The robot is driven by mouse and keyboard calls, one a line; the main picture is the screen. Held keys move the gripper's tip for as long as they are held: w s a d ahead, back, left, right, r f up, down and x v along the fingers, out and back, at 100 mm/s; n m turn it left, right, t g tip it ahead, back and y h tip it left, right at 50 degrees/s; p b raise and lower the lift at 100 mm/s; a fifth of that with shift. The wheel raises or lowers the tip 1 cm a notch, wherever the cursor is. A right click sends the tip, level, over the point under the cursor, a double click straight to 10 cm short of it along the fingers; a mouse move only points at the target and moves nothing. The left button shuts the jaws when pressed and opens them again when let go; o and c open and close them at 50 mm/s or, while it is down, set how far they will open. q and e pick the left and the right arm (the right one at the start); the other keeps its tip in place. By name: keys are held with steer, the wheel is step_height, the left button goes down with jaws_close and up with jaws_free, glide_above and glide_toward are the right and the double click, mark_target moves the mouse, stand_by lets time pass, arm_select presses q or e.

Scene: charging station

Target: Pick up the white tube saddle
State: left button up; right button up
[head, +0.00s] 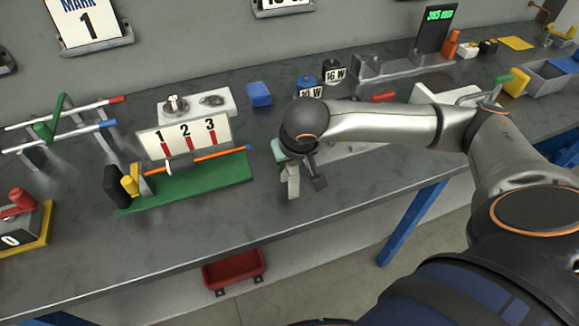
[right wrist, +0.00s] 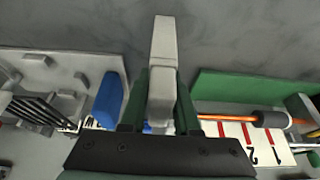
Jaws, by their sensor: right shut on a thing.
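The white tube saddle (right wrist: 163,50) is a pale, narrow block held between the dark green fingers of my right gripper (right wrist: 162,88) in the right wrist view. It sticks out beyond the fingertips. In the head view my right gripper (head: 300,160) points down over the front part of the bench, with the pale saddle (head: 293,183) at its tip. The wrist hides much of the grip there. I cannot tell whether the saddle touches the bench top. My left gripper is not in view.
A green tray (head: 195,188) with an orange rod and a 1-2-3 sign (head: 188,140) stands left of the gripper. A blue block (head: 259,94) and dark weights (head: 334,71) are behind. The bench's front edge is close, with a red bin (head: 233,268) below.

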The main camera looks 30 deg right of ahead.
jaws_close()
steer(key=shift+r, duration=0.1)
